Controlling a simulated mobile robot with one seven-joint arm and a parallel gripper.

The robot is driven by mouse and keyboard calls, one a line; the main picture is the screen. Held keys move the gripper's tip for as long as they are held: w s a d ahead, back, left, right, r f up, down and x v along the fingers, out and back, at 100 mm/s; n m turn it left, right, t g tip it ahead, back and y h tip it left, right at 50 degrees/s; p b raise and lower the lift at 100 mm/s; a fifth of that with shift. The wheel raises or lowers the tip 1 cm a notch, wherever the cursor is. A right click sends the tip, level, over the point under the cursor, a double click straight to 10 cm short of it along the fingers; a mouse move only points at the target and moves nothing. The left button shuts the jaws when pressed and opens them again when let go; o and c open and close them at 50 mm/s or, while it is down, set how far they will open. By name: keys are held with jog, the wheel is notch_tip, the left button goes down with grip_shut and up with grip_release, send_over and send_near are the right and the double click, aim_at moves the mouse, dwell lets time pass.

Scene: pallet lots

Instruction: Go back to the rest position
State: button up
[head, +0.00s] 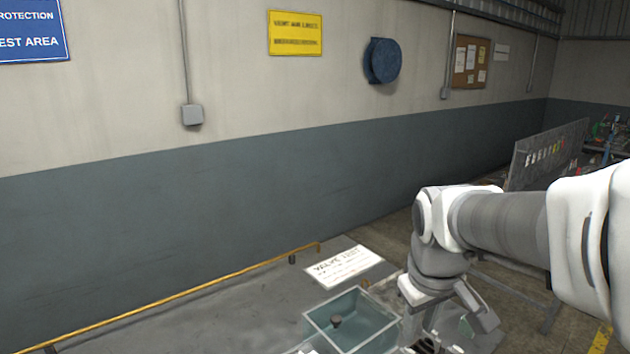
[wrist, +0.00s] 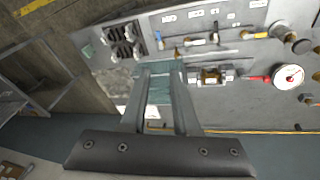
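My gripper (wrist: 160,70) shows in the wrist view with its two grey fingers apart. No object is held between them; a teal-walled open tank shows behind the gap. In the head view my arm reaches in from the right and its wrist bends down over the bench, beside the tank (head: 352,318). The fingers are not clearly visible there. A small dark knob-like piece (head: 337,321) shows inside the tank.
The grey bench (head: 215,315) has a yellow rail (head: 190,288) along its wall side and a white valve test sign (head: 344,266). The wrist view shows a gauge (wrist: 288,77), a brass valve fitting (wrist: 212,76) and a dark fixture (wrist: 123,42). The bench's left part is clear.

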jog(key=s+a+r+m+t, duration=0.1)
jog(key=s, duration=0.4)
jog(key=s+a+r+m+t+y, duration=0.1)
jog(key=s+m, duration=0.1)
jog(key=s, duration=0.4)
jog(key=shift+r+m+t, duration=0.25)
jog(key=shift+m+t, duration=0.05)
